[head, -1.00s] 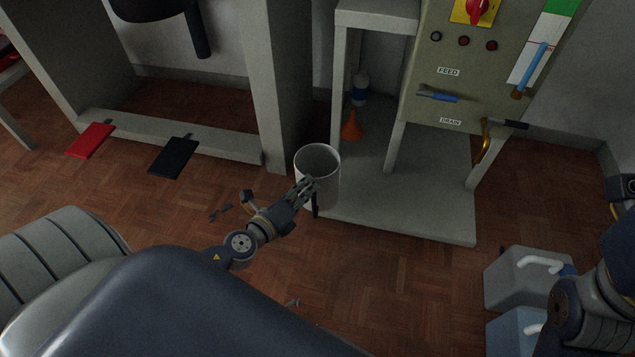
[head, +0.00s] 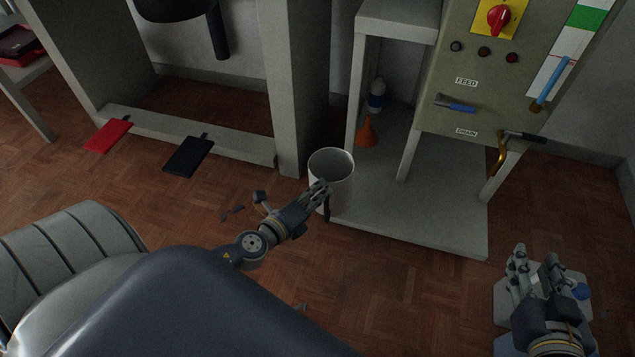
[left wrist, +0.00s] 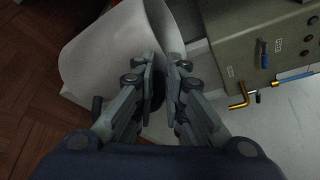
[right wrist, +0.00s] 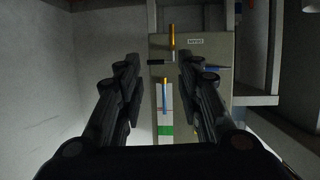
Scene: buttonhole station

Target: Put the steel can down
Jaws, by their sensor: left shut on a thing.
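The steel can (head: 334,169) is a pale grey, open-topped cylinder beside the front left corner of the low grey shelf. My left gripper (head: 322,190) is shut on the can's near side, and the can looks roughly upright. In the left wrist view the can (left wrist: 105,52) fills the upper left, with the fingers (left wrist: 160,75) on its wall. Whether the can's bottom touches anything is hidden. My right gripper (head: 533,262) is open and empty above the containers at the lower right; in the right wrist view its fingers (right wrist: 158,75) stand apart.
The low shelf (head: 420,222) has free room on it, with an orange funnel (head: 367,133) and a bottle (head: 376,97) at the back. The panel (head: 478,125) has a brass drain valve (head: 499,155). Grey jerrycans (head: 500,300) stand on the floor.

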